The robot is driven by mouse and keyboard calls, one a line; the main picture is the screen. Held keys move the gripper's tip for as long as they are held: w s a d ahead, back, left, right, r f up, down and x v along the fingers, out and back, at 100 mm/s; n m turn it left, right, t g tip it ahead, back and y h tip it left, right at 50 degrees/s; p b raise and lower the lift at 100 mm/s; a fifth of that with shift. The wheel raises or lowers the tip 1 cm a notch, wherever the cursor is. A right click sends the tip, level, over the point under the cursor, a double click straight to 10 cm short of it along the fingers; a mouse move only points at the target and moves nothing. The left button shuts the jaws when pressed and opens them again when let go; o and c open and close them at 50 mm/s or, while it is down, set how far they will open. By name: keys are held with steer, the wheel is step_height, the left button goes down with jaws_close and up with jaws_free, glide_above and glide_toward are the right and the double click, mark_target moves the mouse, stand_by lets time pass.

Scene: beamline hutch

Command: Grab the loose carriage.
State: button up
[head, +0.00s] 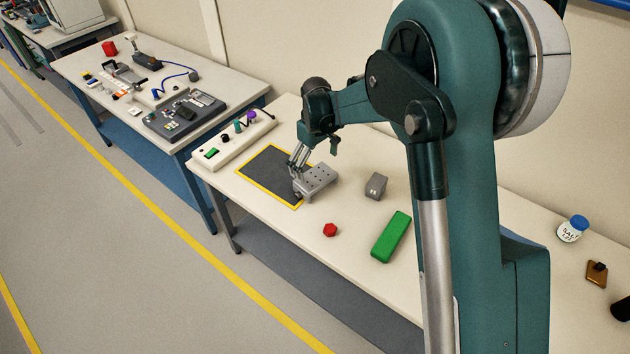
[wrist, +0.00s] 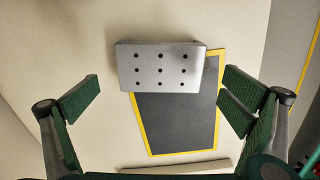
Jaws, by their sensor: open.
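The loose carriage appears to be the grey metal block with rows of dark holes in its top (head: 320,176). It lies at the right edge of the yellow-bordered dark mat (head: 262,172), over part of its border. In the wrist view the carriage (wrist: 160,72) is seen from above, ahead of and between the fingers. My gripper (head: 297,166) is open and empty, just above and left of the carriage in the head view. In the wrist view my gripper (wrist: 161,88) has its green pads spread wider than the carriage, apart from it on both sides.
A smaller grey block (head: 376,186), a green block (head: 391,237) and a red hexagonal piece (head: 330,230) lie to the right and front. A control strip with knobs (head: 232,138) stands left of the mat. A salt jar (head: 572,229) is far right.

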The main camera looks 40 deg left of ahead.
mark_target(316, 177)
steer(key=shift+f, duration=0.1)
steer(key=shift+f, duration=2.5)
steer(key=shift+f+b, duration=0.25)
steer(key=shift+b, duration=0.3)
steer(key=c, duration=1)
